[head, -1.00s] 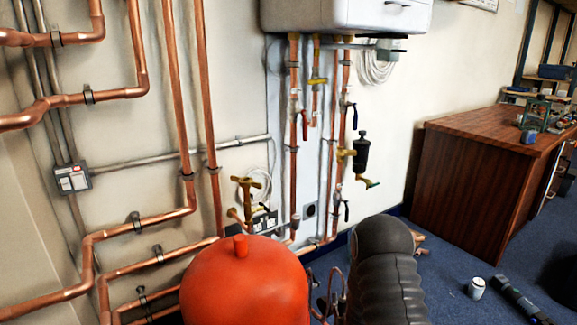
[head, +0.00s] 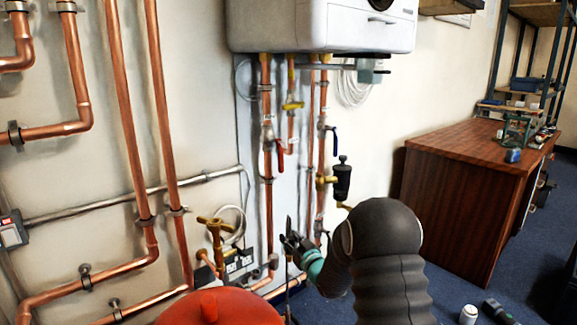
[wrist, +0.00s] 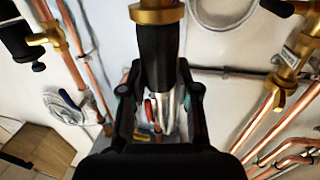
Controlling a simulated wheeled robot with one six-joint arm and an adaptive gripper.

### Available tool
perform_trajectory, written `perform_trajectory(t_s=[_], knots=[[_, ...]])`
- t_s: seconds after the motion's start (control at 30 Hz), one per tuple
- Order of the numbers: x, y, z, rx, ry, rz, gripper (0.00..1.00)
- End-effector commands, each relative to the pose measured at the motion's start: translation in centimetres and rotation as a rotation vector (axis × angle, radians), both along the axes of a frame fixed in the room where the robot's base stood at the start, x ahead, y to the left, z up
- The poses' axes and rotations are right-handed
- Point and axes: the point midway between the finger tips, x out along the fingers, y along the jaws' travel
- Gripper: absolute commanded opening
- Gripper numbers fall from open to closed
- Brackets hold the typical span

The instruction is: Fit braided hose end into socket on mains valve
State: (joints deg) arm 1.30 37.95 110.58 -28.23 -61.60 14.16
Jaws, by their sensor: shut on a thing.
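My gripper (wrist: 158,85) is shut on the black sleeve of the hose end (wrist: 156,55) in the wrist view. A brass fitting (wrist: 157,12) tops the sleeve, and silvery braid (wrist: 170,108) shows below it between the fingers. In the head view, my gripper (head: 291,240) holds the thin hose end upright in front of the wall. The brass mains valve (head: 216,236), with a cross handle, is left of my gripper there. A brass valve (wrist: 288,65) is also at the right in the wrist view, apart from the hose end. I cannot make out its socket.
An orange-red vessel (head: 218,308) stands at the bottom, close to my arm. Copper pipes (head: 135,130) and a white boiler (head: 320,25) are on the wall. Sockets (head: 238,264) are near the valve. A wooden cabinet (head: 460,200) stands right; some floor before it is free.

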Motion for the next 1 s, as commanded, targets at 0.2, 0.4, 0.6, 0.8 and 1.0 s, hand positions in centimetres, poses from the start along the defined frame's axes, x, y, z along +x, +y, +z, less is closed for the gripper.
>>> perform_trajectory(t_s=[0.2, 0.4, 0.6, 0.8, 1.0], knots=[[3.5, 1.1, 11.3, -0.003, -0.011, 0.078, 0.0], [4.9, 0.7, 19.2, 0.0, -0.005, 0.077, 0.0], [5.3, 0.2, 23.0, 0.002, 0.0, 0.06, 0.0], [5.2, 0.7, 23.6, 0.003, 0.001, 0.057, 0.0], [4.7, 2.1, 23.6, 0.003, 0.001, 0.058, 0.0]])
